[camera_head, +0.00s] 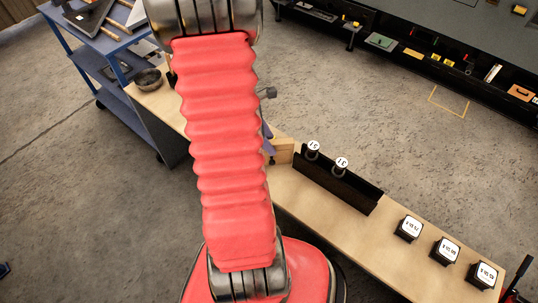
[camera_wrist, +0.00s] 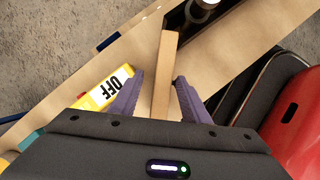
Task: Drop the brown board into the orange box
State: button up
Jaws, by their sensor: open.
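My gripper (camera_wrist: 159,78) is open in the wrist view, its two purple fingers apart. A narrow light-brown wooden piece (camera_wrist: 166,62), likely the brown board, runs between the fingers, with gaps on both sides. Its lower end is hidden by my gripper body. In the head view a wooden piece (camera_head: 283,151) stands on the bench at the left end of the black rack; it looks like the same one. My arm hides most of my gripper there. I cannot make out an orange box for certain in either view.
The black rack (camera_head: 340,183) holds two round-topped parts. Several black, white-topped parts (camera_head: 446,251) stand along the wooden bench (camera_head: 375,235). A dark bowl (camera_head: 148,79) and a blue cart (camera_head: 125,85) are at the left.

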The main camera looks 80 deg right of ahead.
jog(key=shift+x, duration=2.45)
jog(key=shift+s+a, duration=0.1)
jog(key=shift+a, duration=0.05)
jog(key=shift+c, duration=0.4)
grip_shut()
